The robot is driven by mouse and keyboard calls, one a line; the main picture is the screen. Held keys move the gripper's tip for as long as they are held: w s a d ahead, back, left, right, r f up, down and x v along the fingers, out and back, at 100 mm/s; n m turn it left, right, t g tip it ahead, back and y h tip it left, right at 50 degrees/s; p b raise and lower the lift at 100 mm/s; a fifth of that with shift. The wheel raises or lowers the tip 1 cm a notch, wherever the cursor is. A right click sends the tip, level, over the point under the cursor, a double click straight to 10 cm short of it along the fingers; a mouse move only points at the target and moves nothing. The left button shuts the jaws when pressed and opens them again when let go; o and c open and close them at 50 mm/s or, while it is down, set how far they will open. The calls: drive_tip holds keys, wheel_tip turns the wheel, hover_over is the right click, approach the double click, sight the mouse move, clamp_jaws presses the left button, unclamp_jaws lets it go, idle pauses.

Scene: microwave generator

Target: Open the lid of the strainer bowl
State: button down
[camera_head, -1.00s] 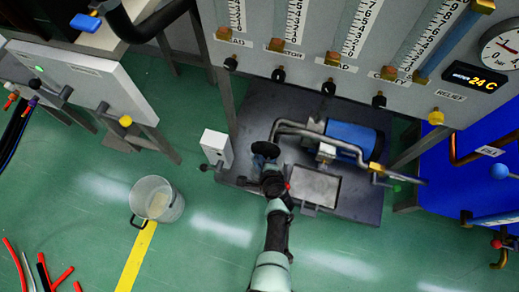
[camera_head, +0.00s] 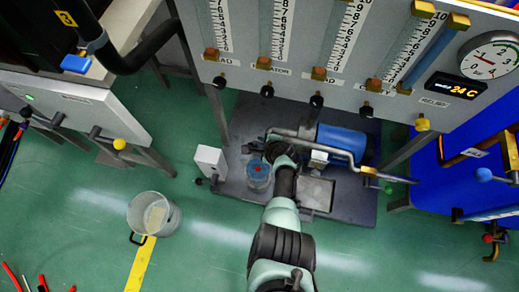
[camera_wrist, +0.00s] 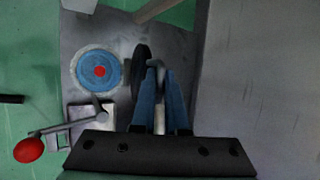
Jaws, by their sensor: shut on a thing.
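The strainer bowl (camera_head: 258,178) is a round, clear-walled cup on the dark skid, with a blue inside and a red centre. It shows from above in the wrist view (camera_wrist: 87,71), uncovered. The dark round lid (camera_wrist: 140,68) is seen nearly edge-on just right of the bowl's opening, tilted up off it. My gripper (camera_wrist: 160,78) has its blue fingers closed around a grey piece on the lid's right side. In the head view my gripper (camera_head: 277,154) is at the upper right of the bowl, and my wrist hides much of the lid.
A blue pump motor (camera_head: 342,143) with grey pipes lies right of my gripper. A white box (camera_head: 210,160) stands left of the bowl, and a red-knobbed lever (camera_wrist: 28,150) is near it. A metal bucket (camera_head: 153,213) is on open green floor.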

drive_tip(key=shift+w+d+b, duration=0.25)
drive_tip(key=shift+w+b, duration=0.05)
drive_tip(key=shift+w, duration=0.4)
drive_tip(key=shift+r, duration=0.1)
drive_tip(key=c, duration=0.9)
unclamp_jaws()
drive_tip(key=shift+s, duration=0.1)
drive_tip(key=shift+s, duration=0.1)
